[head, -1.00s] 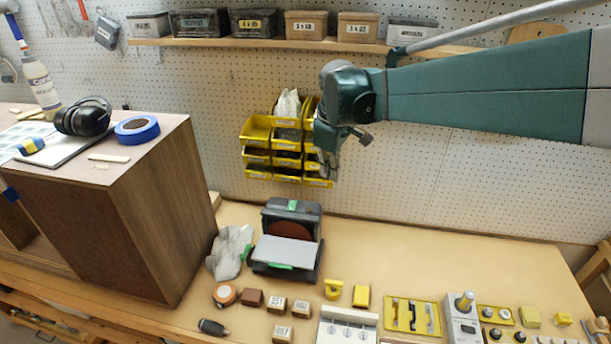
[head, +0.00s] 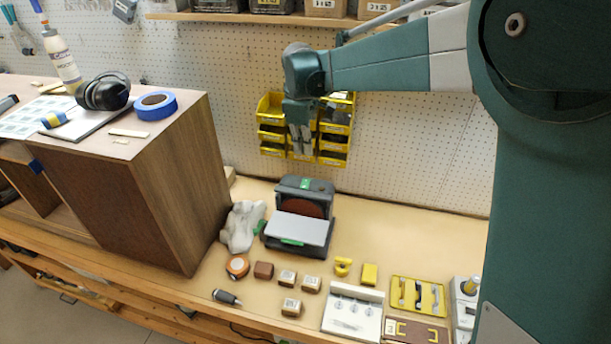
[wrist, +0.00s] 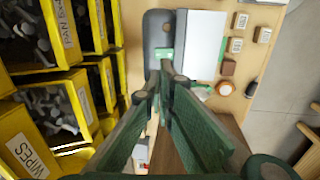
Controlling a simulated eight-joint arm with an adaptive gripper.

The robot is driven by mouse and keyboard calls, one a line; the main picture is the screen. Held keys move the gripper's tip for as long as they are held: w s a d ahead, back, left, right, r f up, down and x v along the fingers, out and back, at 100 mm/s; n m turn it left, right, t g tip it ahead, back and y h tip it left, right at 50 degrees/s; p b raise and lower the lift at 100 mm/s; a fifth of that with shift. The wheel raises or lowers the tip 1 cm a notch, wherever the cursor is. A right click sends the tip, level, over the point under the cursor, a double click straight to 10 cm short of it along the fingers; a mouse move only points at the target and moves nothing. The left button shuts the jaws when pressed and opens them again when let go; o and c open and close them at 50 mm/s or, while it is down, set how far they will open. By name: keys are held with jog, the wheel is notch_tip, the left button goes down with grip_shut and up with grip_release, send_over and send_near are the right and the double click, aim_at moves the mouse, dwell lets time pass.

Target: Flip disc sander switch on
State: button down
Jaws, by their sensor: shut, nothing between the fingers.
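The disc sander (head: 302,215) stands on the bench, right of the wooden cabinet. It has a dark housing, a reddish-brown disc, a grey table and green parts at its top and front. My gripper (head: 302,152) is shut and empty, pointing down in front of the yellow bins, above and behind the sander. In the wrist view my gripper (wrist: 165,78) shows its fingers together, with the sander's dark housing (wrist: 153,32) and pale table (wrist: 200,45) beyond the fingertips.
Yellow bins (head: 334,140) hang on the pegboard close beside my gripper. The wooden cabinet (head: 165,180) rises at the left. A grey cloth (head: 241,226) lies against the sander's left side. Bench behind the sander's right is clear.

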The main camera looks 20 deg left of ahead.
aim_at(306, 181)
jog(key=shift+f, duration=0.15)
jog(key=f, duration=0.4)
jog(key=w+f, duration=0.1)
jog(key=f, duration=0.4)
jog(key=w+f, duration=0.1)
jog(key=f, duration=0.3)
jog(key=shift+f+p, duration=0.25)
jog(key=shift+p, duration=0.1)
jog(key=shift+f, duration=0.1)
